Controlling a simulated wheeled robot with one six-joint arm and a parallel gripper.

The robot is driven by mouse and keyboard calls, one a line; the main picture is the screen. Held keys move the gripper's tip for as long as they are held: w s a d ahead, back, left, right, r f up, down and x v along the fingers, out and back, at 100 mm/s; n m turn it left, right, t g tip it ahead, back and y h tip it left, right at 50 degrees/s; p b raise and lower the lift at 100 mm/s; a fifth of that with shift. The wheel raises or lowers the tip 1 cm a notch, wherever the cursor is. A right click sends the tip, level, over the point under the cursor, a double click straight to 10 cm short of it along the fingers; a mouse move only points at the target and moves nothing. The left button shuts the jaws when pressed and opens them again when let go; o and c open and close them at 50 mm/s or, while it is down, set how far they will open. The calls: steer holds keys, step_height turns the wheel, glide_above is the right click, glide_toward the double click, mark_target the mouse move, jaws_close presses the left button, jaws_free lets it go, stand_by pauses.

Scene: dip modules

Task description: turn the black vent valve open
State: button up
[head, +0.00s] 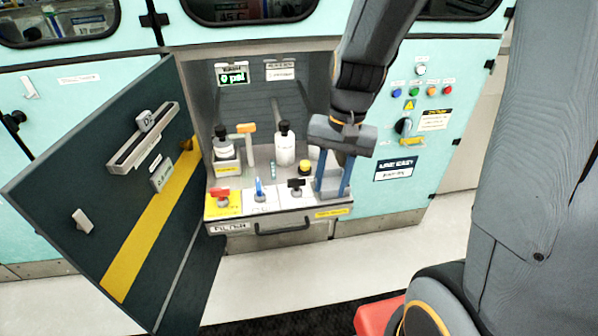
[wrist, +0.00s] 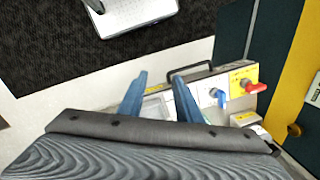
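The black vent valve (head: 295,184) is a small black handle on a white plate, rightmost of three valves on the front ledge of the open cabinet. My gripper (head: 332,192) is just right of it, pointing down, with its two blue fingers apart and nothing visibly held. In the wrist view my gripper (wrist: 159,80) also shows the fingers spread, with the ledge's edge behind them. I cannot make out the black valve in the wrist view; the right finger may hide it.
A blue valve (head: 259,188) and a red valve (head: 221,194) sit left of the black one. White bottles (head: 285,145) and a yellow-black button (head: 304,168) stand behind. The dark open door (head: 110,190) is at left. A drawer handle (head: 283,229) juts out below.

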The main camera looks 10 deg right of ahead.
steer(key=w+m+y+p, duration=0.2)
steer(key=w+m+p, duration=0.2)
steer(key=w+m, duration=0.35)
steer(key=m+y+p, duration=0.1)
steer(key=m+p, duration=0.2)
steer(key=m, duration=0.3)
glide_toward(298, 179)
steer(key=f, duration=0.1)
steer(key=shift+t, duration=0.3)
steer(key=shift+a+p+x, duration=0.1)
steer(key=shift+p+x, duration=0.25)
steer(key=shift+x, duration=1.65)
steer(key=shift+a+p+x, duration=0.15)
steer(key=shift+p+x, duration=0.2)
steer(key=shift+x, duration=1.6)
steer(key=shift+s+r, duration=0.1)
steer(key=shift+s, duration=0.15)
jaws_close()
